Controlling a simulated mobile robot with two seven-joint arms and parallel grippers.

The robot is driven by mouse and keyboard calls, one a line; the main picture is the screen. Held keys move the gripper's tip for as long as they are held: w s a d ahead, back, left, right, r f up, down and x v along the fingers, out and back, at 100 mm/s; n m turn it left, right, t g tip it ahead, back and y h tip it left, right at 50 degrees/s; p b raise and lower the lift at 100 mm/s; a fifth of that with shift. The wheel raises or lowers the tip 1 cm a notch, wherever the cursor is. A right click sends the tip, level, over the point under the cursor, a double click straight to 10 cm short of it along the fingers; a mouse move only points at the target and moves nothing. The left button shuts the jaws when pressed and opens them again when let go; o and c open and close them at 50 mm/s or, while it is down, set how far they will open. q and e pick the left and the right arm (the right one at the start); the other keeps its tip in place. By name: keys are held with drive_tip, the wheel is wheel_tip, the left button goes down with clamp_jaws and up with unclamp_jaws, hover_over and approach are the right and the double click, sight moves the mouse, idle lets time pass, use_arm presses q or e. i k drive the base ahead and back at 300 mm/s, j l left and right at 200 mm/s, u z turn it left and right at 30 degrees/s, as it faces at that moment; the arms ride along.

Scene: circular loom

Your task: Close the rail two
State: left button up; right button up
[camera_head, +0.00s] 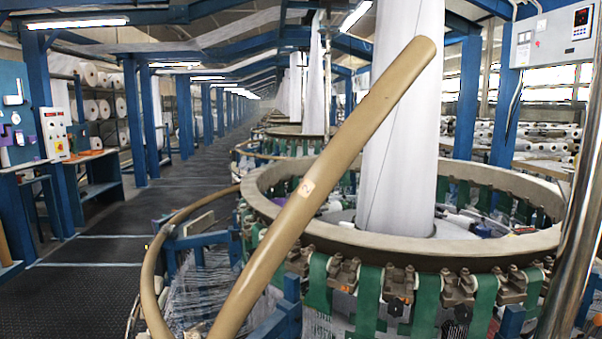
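A tan, tube-like rail (345,135) rises diagonally across the middle of the head view, from the bottom left up to a rounded free end at the upper right. A small pale label with a mark that looks like a 2 is on it. The rail stands raised in front of the circular loom ring (400,255). Its lower end runs out of the bottom of the picture. Neither of my grippers is in view, and nothing is seen touching the rail.
A curved tan rail (150,268) runs low around the loom's left side. A white fabric column (402,130) rises from the ring. A shiny metal post (577,240) stands at right. The dark aisle floor (95,285) is open at left, beside a blue workbench (97,178).

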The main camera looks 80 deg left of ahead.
sight(329, 168)
drive_tip(key=i+u, duration=0.15)
drive_tip(key=u, duration=1.55)
